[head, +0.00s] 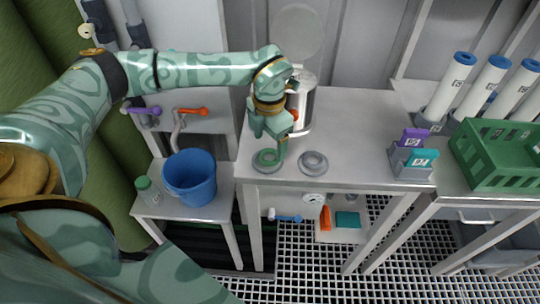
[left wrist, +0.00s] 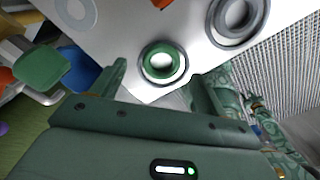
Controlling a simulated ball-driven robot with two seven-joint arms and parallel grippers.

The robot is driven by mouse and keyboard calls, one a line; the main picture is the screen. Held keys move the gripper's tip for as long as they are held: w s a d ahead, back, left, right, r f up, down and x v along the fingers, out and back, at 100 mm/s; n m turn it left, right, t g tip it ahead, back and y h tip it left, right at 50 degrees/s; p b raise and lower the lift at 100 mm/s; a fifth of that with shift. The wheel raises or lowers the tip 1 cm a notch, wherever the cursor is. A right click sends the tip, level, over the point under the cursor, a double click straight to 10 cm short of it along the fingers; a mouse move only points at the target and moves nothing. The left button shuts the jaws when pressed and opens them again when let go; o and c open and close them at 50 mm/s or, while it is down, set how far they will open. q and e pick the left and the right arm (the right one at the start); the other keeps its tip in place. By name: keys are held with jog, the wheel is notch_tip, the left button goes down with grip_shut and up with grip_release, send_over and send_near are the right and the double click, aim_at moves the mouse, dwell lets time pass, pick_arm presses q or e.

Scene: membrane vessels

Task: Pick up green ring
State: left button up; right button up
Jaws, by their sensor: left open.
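The green ring (head: 257,157) lies flat near the front left corner of the grey table (head: 345,165), on a wider grey ring-shaped seat. It also shows in the left wrist view (left wrist: 163,44), with the grey seat around it. My left gripper (head: 268,143) points down just above the ring. Its fingers are apart and hold nothing. In the left wrist view the ring lies beyond and between the two fingertips. One finger covers part of the ring in the head view.
A similar grey ring (head: 314,163) lies to the right of the green one. A metal cylinder (head: 301,105) stands behind my left gripper. A holder with purple and teal blocks (head: 410,172) and a green crate (head: 482,170) stand farther right. A blue bucket (head: 190,180) is lower left.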

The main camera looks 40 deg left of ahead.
aim_at(269, 159)
pick_arm(q)
notch_tip(269, 159, down, 3)
jog(key=shift+s+d+f+b, duration=0.1)
jog(key=shift+s+f+b, duration=0.1)
jog(key=shift+b, duration=0.2)
jog(key=shift+w+f, duration=0.1)
jog(key=shift+f, duration=0.05)
pick_arm(e)
jog(key=shift+s+a+f, duration=0.4)
jog(key=shift+f, duration=0.15)
pick_arm(q)
jog(key=c, duration=1)
jog(key=shift+c, duration=0.2)
pick_arm(e)
jog(key=shift+d, duration=0.15)
pick_arm(q)
jog(key=shift+r, duration=0.2)
pick_arm(e)
jog(key=shift+d, duration=0.1)
